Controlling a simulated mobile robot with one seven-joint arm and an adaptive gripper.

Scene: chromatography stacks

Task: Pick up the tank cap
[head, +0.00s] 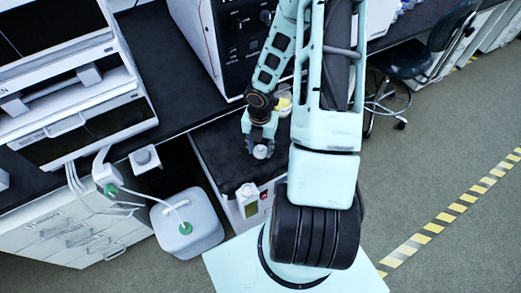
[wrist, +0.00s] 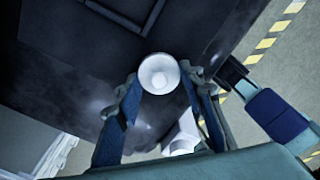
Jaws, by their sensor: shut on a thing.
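The tank cap (head: 261,152) is a small, round, whitish piece. In the head view it sits between the fingertips of my gripper (head: 260,146), above the dark lower bench top. In the wrist view the cap (wrist: 159,73) shows as a pale disc with a raised round centre. The two fingers of my gripper (wrist: 161,82) are closed against its left and right sides. I cannot tell from these views whether the cap touches a surface beneath it.
A white jug with green fittings (head: 187,224) is left of the bench. A dark-fronted instrument (head: 243,35) stands behind. A yellow item (head: 283,104) lies near my arm.

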